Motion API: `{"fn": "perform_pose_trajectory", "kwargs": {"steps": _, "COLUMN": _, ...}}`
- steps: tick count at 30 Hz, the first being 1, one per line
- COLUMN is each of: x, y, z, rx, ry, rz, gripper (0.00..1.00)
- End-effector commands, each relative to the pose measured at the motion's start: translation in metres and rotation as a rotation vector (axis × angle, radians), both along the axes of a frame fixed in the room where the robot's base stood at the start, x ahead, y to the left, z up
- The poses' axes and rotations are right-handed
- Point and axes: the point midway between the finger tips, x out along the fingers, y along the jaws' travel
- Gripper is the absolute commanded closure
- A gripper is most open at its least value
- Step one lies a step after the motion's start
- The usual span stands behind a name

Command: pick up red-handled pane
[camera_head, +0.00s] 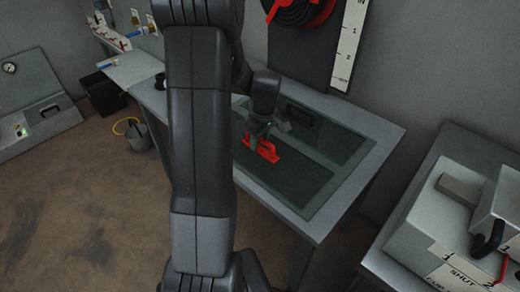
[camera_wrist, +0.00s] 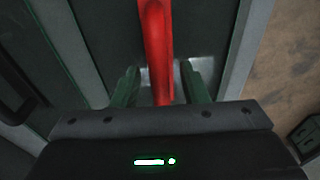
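The red handle (camera_head: 262,150) stands on a grey-green glass pane (camera_head: 290,183) set in the light frame of a table. My gripper (camera_head: 260,136) is right above the handle, pointing down. In the wrist view the red handle (camera_wrist: 157,40) runs up the picture and passes between the two fingers of my gripper (camera_wrist: 160,80). The fingers are apart, with a gap on each side of the handle. Most of the pane's left part is hidden behind my arm in the head view.
A black handle (camera_head: 300,115) sits on the darker panel behind. The table frame (camera_head: 345,200) surrounds both. A grey box (camera_head: 440,225) with a label stands at the right. A bucket (camera_head: 138,134) is on the floor at the left. Bare floor (camera_head: 80,220) lies front left.

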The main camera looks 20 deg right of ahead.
Motion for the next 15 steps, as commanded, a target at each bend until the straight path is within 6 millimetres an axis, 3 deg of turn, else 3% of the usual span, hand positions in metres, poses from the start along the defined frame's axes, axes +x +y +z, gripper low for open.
{"fn": "perform_pose_trajectory", "kwargs": {"steps": 5, "x": 0.0000, "y": 0.0000, "z": 0.0000, "rx": 0.000, "ry": 0.000, "rz": 0.000, "gripper": 0.60}}
{"fn": "perform_pose_trajectory", "kwargs": {"steps": 11, "x": 0.0000, "y": 0.0000, "z": 0.0002, "rx": 0.000, "ry": 0.000, "rz": 0.000, "gripper": 0.99}}
{"fn": "perform_pose_trajectory", "kwargs": {"steps": 15, "x": 0.0000, "y": -0.0001, "z": 0.0004, "rx": 0.000, "ry": 0.000, "rz": 0.000, "gripper": 1.00}}
